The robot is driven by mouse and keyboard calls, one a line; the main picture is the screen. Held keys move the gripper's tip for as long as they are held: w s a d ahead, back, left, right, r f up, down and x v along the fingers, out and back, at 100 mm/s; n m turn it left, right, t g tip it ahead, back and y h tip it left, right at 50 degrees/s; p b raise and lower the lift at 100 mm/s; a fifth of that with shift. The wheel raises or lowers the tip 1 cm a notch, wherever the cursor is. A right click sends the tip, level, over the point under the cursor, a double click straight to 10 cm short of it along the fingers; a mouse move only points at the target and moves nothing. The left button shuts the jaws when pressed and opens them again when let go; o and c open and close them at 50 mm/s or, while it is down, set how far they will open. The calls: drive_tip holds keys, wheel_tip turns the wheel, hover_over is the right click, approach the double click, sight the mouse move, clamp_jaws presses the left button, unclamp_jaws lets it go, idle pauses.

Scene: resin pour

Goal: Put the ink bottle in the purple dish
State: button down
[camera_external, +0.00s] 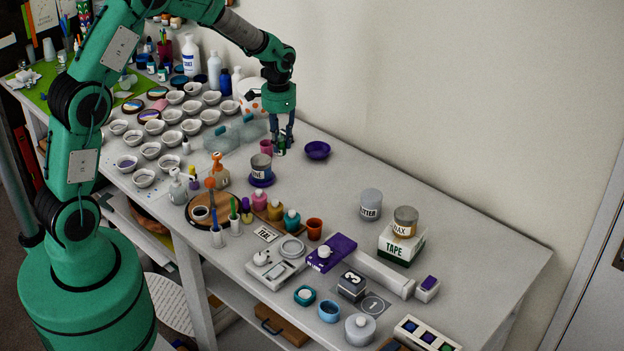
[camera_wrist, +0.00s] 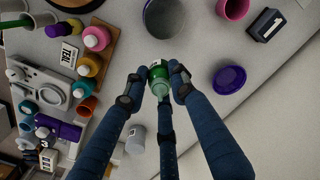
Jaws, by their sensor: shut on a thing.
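My gripper (camera_external: 282,140) is shut on a small green bottle with a pale label, which I take to be the ink bottle (camera_wrist: 158,73). In the wrist view my gripper's fingers (camera_wrist: 159,86) close around its sides. In the outside view the bottle (camera_external: 281,150) is partly hidden between the fingers; I cannot tell whether it touches the table. The purple dish (camera_external: 317,150) lies on the table close to the right of my gripper. It looks empty, and in the wrist view the dish (camera_wrist: 229,79) is right of the bottle, apart from it.
Many white bowls (camera_external: 172,138) fill the left. The table right of the purple dish is clear up to a grey jar (camera_external: 371,204).

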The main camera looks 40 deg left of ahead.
drive_tip(key=w+a+f, duration=0.2)
drive_tip(key=w+f, duration=0.1)
drive_tip(key=f, duration=0.3)
drive_tip(key=shift+w, duration=0.15)
drive_tip(key=shift+a, duration=0.1)
drive_tip(key=shift+w, duration=0.1)
hover_over(317, 153)
drive_tip(key=shift+f+b, duration=0.3)
drive_tip(key=shift+f, duration=0.45)
idle(0.5)
drive_tip(key=shift+f, duration=1.75)
drive_tip(key=shift+f, duration=0.15)
